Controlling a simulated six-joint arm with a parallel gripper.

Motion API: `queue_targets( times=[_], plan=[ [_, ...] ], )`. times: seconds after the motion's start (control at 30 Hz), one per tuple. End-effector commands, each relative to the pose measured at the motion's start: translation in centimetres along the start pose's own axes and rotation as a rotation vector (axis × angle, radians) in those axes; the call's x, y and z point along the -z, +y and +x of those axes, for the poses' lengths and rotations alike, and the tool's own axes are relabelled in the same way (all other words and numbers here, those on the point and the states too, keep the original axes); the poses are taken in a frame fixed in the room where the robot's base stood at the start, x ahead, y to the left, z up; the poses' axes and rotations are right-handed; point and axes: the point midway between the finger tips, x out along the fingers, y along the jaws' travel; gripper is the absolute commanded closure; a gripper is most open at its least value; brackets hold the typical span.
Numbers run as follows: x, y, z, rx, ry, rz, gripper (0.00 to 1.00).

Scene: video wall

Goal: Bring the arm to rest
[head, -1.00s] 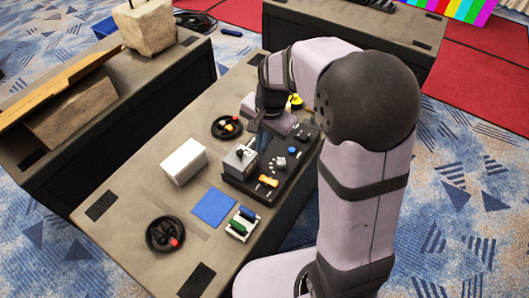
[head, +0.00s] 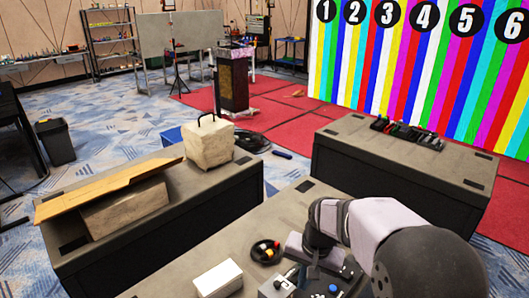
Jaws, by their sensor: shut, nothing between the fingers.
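My arm comes in from the lower right and bends over the near table (head: 235,240). My gripper (head: 312,271) hangs at the end of the dark wrist, pointing down over the table. It is small and partly dark against the things behind it, and it holds nothing.
A white box (head: 218,279) stands on the near table, left of a black control panel (head: 338,278) cut off below. A right table (head: 380,155) stands before the striped video wall (head: 420,70).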

Motion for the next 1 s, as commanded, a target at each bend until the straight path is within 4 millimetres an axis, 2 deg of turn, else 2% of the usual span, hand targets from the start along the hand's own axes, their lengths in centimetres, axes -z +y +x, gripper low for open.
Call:
queue_targets(
  times=[0.1,0.17,0.3,0.43,0.53,0.7,1.0],
  plan=[
    [-3.9,2.9,2.5,-0.053,-0.073,-0.223,1.00],
    [-6.2,4.6,3.1,-0.074,-0.107,-0.329,1.00],
    [-11.4,8.3,3.0,-0.105,-0.161,-0.453,1.00],
    [-14.8,10.7,2.1,-0.119,-0.170,-0.448,1.00],
    [-15.0,11.0,1.2,-0.112,-0.140,-0.436,1.00],
    [-13.9,10.7,0.0,-0.101,-0.088,-0.425,1.00],
    [-13.8,10.8,-0.1,-0.101,-0.085,-0.419,1.00]
  ],
)
